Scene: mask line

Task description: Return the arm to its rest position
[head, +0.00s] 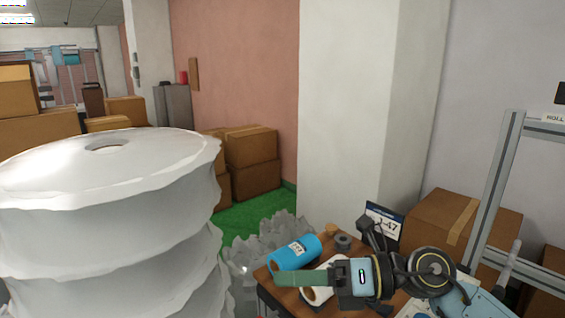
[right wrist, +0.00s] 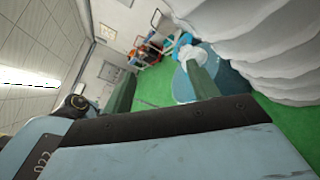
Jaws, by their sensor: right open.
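My right gripper (head: 300,280) shows at the lower right of the head view, in front of a small wooden table. Its green fingers point to the left. In the right wrist view its two green fingers (right wrist: 162,85) stand apart with nothing between them, so it is open and empty. My right arm comes in from the lower right corner of the head view. My left gripper is in neither view.
A large white stack of rolls (head: 100,230) fills the left. Cardboard boxes (head: 462,222) and a metal frame (head: 497,185) stand at right. Green floor (head: 258,221) shows between.

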